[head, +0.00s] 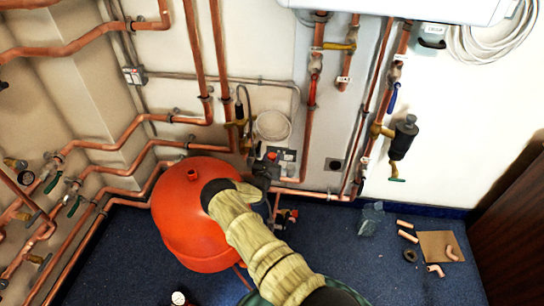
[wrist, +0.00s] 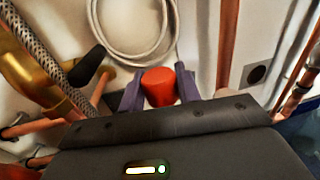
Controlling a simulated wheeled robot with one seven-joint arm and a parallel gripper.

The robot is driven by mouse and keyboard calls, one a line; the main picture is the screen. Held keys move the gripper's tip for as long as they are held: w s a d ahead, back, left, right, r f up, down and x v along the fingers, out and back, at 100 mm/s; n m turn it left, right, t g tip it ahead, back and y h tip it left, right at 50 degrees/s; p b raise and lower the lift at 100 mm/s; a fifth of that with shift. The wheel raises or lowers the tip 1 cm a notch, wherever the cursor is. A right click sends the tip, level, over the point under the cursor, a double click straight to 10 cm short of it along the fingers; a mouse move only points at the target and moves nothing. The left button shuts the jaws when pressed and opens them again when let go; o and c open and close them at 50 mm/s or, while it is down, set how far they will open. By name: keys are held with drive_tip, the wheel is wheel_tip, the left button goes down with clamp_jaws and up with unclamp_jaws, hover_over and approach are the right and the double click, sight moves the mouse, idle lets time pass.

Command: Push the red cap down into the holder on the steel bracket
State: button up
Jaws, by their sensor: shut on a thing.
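The red cap (wrist: 158,84) sits between the two fingers of my gripper (wrist: 159,90) in the wrist view, and the gripper is shut on it. Its rounded top faces the camera. In the head view the cap shows as a small red spot (head: 271,156) by my gripper (head: 268,165), near the wall. A grey steel bracket (head: 288,155) shows just right of the gripper. The holder is hidden behind the gripper and cap, so I cannot tell whether the cap is above it, touching it or inside it.
A large red tank (head: 185,225) stands under my arm. A braided hose (wrist: 45,55) and copper pipes are close on the left. A coiled white cable (head: 272,125) hangs above. Pipe offcuts (head: 407,236) and a cardboard piece (head: 433,243) lie on the blue floor.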

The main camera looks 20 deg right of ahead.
drive_tip(key=shift+f, duration=0.6)
drive_tip(key=shift+f+b, duration=0.25)
drive_tip(key=shift+b, duration=0.15)
drive_tip(key=shift+f+b, duration=0.8)
drive_tip(key=shift+f, duration=0.4)
drive_tip(key=shift+s+f+b, duration=0.1)
drive_tip(key=shift+f+b, duration=0.2)
drive_tip(key=shift+f, duration=0.45)
idle(0.5)
drive_tip(key=o, duration=1)
drive_tip(key=shift+o, duration=0.2)
